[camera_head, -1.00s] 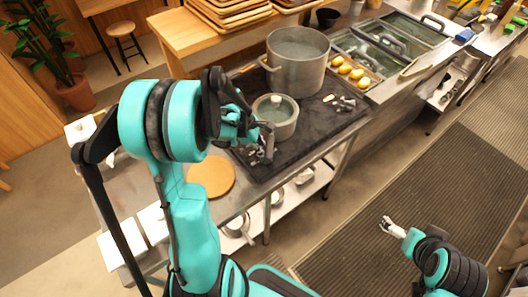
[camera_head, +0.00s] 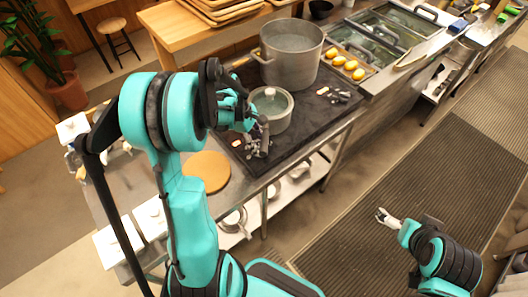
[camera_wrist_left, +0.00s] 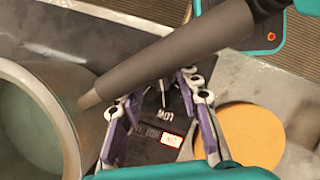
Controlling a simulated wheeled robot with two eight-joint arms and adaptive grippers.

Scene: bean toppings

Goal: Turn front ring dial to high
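The saucepan's grey handle (camera_wrist_left: 165,55) crosses the left wrist view above my fingers. My left gripper (camera_wrist_left: 160,118) is open over the front control area, with a finger on either side of the LOW marking (camera_wrist_left: 165,115). My right gripper (camera_head: 383,217) is open and empty over the floor mat.
A round wooden board (camera_head: 206,172) lies left of the stove; it also shows in the left wrist view (camera_wrist_left: 245,135). Yellow items (camera_head: 348,64) and covered bins (camera_head: 388,35) stand to the right. The floor mat (camera_head: 440,180) is clear around my right arm.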

